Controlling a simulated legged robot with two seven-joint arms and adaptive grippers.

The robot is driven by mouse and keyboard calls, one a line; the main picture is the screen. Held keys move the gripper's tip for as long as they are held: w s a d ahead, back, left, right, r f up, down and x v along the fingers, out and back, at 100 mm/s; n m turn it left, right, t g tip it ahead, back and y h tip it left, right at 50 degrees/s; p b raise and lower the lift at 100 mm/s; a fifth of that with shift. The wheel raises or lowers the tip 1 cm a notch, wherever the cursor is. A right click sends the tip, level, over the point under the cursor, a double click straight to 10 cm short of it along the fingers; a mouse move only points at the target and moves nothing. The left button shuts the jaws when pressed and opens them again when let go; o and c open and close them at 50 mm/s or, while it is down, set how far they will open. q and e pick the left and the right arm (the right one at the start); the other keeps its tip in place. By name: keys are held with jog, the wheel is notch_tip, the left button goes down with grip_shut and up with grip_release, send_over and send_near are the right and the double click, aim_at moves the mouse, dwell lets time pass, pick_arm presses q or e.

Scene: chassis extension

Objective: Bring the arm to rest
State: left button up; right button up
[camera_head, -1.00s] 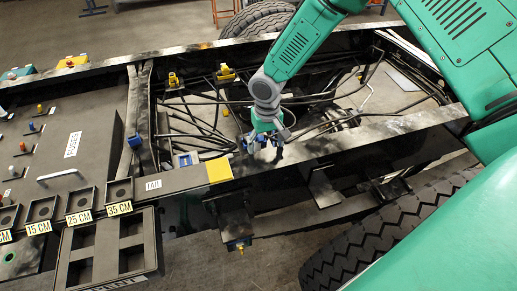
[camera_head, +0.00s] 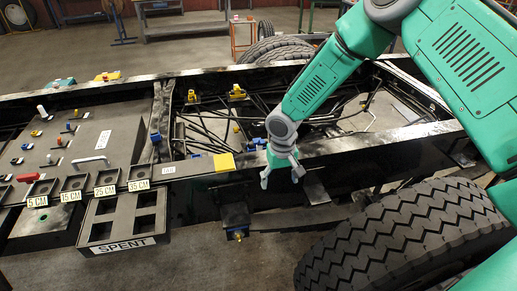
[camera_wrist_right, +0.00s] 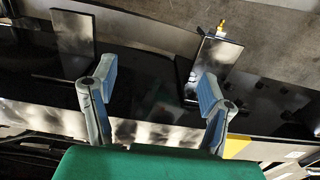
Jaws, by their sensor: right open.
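My right arm, green with grey joints, comes in from the upper right in the head view. My left gripper is not in view.
A large tyre (camera_head: 400,235) stands at the lower right. A tray marked SPENT (camera_head: 125,220) and slots labelled in centimetres lie at left. Hoses (camera_head: 210,130) run inside the frame. A workbench (camera_head: 185,25) stands far behind. Floor is clear below the gripper.

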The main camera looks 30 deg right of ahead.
jog(key=s+a+f+n+b, duration=0.1)
jog(key=s+a+f+b, duration=0.2)
jog(key=s+f+b, duration=0.5)
jog(key=s+a+f+n+y+b, duration=0.1)
jog(key=s+a+f+b, duration=0.3)
jog(key=s+f, duration=1.3)
jog(key=b, duration=0.4)
jog(key=shift+y, duration=0.3)
jog(key=o, duration=0.3)
jog(key=shift+n+t+h, duration=0.3)
jog(key=shift+n+h, duration=0.3)
jog(key=shift+h, duration=0.2)
jog(key=s+d+b, duration=0.1)
jog(key=s+d+f+b, duration=0.1)
jog(key=s, duration=0.1)
jog(key=s+d+b, duration=0.1)
jog(key=shift+s+d+f, duration=0.25)
jog(key=shift+d+f, duration=0.1)
jog(key=shift+d, duration=0.05)
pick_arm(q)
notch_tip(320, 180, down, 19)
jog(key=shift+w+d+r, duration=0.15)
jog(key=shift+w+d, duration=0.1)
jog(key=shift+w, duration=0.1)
pick_arm(e)
jog(key=shift+o, duration=0.2)
jog(key=shift+s+d+r, duration=0.1)
jog(key=shift+d+r, duration=0.05)
jog(key=shift+d, duration=0.05)
